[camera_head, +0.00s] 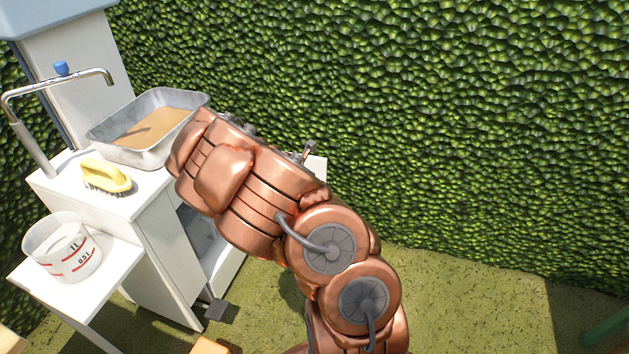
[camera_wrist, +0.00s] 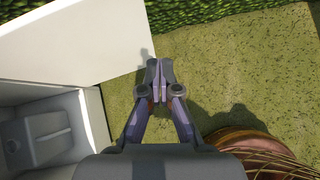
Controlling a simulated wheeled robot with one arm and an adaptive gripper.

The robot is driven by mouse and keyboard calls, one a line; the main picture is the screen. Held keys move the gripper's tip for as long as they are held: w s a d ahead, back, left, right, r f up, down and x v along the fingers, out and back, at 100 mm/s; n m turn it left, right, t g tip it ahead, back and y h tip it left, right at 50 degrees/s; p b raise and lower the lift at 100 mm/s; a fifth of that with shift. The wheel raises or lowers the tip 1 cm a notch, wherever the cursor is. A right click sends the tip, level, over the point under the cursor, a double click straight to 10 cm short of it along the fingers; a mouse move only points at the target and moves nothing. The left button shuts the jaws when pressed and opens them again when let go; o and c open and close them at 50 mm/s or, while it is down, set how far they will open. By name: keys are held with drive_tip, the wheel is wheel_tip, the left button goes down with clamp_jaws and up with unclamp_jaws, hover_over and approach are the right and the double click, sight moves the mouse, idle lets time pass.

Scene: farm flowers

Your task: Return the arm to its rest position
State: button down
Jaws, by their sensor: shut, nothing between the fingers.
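My copper-coloured arm reaches up from the bottom middle of the head view and bends to the left, towards the white sink stand. In the head view my gripper is mostly hidden behind the arm; only a small grey metal part shows above the forearm. In the wrist view my gripper (camera_wrist: 160,72) points away from the camera, with its two fingers together and nothing between them. It is over the green ground, just right of a white panel's edge (camera_wrist: 120,45).
The white stand (camera_head: 140,205) holds a metal basin (camera_head: 180,98) of brown contents and a yellow brush (camera_head: 105,175). A measuring tub (camera_head: 62,248) stands on a lower white shelf (camera_head: 95,295). A tap (camera_head: 60,86) rises at left. A hedge (camera_head: 430,120) closes the back; grass (camera_head: 480,310) at right is open.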

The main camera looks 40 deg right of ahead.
drive_tip(key=shift+s+v, duration=0.2)
drive_tip(key=shift+v, duration=1.05)
drive_tip(key=shift+d, duration=0.1)
drive_tip(key=s+a+r+m+g, duration=0.3)
drive_tip(key=s+a+r+m, duration=0.4)
drive_tip(key=s+r+m, duration=0.45)
drive_tip(key=s+a+r+m+g+y, duration=0.15)
drive_tip(key=s+a+m+y, duration=0.3)
drive_tip(key=s+a, duration=0.7)
drive_tip(key=s+a+r+m+g+y, duration=0.15)
drive_tip(key=s+a+m+y, duration=0.5)
drive_tip(key=a, duration=0.85)
wheel_tip(320, 180, up, 18)
drive_tip(key=n+t+h+p, duration=0.1)
drive_tip(key=h+p, duration=0.1)
drive_tip(key=p, duration=1.4)
drive_tip(key=shift+s+a+t+p, duration=0.3)
drive_tip(key=shift+s+t+p, duration=0.05)
drive_tip(key=shift+t+p, duration=0.05)
